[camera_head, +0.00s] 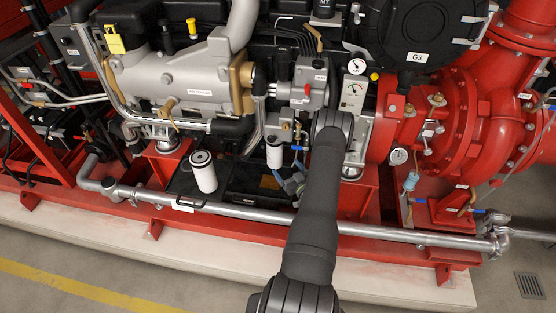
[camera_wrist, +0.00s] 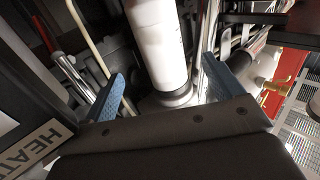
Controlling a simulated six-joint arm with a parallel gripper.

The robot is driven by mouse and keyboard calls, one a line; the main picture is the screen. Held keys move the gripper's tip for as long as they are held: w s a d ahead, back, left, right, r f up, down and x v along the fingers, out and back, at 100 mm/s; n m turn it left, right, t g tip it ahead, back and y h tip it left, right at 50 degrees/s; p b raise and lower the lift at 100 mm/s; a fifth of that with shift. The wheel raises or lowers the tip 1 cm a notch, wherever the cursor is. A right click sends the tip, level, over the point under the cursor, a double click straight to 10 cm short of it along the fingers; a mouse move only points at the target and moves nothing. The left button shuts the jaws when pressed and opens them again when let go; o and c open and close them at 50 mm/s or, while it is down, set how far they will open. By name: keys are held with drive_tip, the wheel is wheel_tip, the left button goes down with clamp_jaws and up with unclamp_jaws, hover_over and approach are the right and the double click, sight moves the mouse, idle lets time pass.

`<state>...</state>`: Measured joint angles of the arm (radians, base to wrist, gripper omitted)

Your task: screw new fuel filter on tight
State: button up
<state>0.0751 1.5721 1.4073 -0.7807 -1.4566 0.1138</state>
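A white cylindrical filter (camera_head: 274,153) hangs upright under the grey filter housing beside the engine. In the wrist view, a white filter (camera_wrist: 157,45) lies between my two blue fingers, its dark-ringed end against a round grey metal mount (camera_wrist: 178,97). I cannot tell how tight it is. My gripper (camera_wrist: 163,66) is open, with a gap on each side of the filter. In the head view my gripper (camera_head: 289,165) is partly hidden behind my arm. A second white filter (camera_head: 203,172) with a dark top stands on the black base to the left. I cannot tell which filter is new.
A long grey pipe (camera_head: 350,228) runs along the front of the red frame. Hoses, brackets and a gauge (camera_head: 354,90) crowd the space around the filter. A plate lettered "HEAT" (camera_wrist: 38,152) is close at the left of the wrist view. The floor in front is clear.

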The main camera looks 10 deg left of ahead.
sight(273, 159)
drive_tip(key=shift+x, duration=4.35)
drive_tip(key=shift+w+a, duration=0.15)
drive_tip(key=c, duration=1.4)
drive_tip(key=shift+o, duration=0.2)
drive_tip(key=shift+h, duration=0.3)
drive_tip(key=shift+a+m+t+h, duration=0.15)
drive_tip(key=shift+m+t+h, duration=0.75)
drive_tip(key=shift+m+h, duration=0.6)
drive_tip(key=shift+a+m+t+h, duration=0.15)
drive_tip(key=shift+m+t+h, duration=0.85)
drive_tip(key=shift+h, duration=0.8)
drive_tip(key=shift+a+m+h, duration=0.15)
drive_tip(key=shift+m+h, duration=1.65)
drive_tip(key=shift+h, duration=0.9)
drive_tip(key=shift+m+h, duration=0.4)
drive_tip(key=shift+h, duration=0.2)
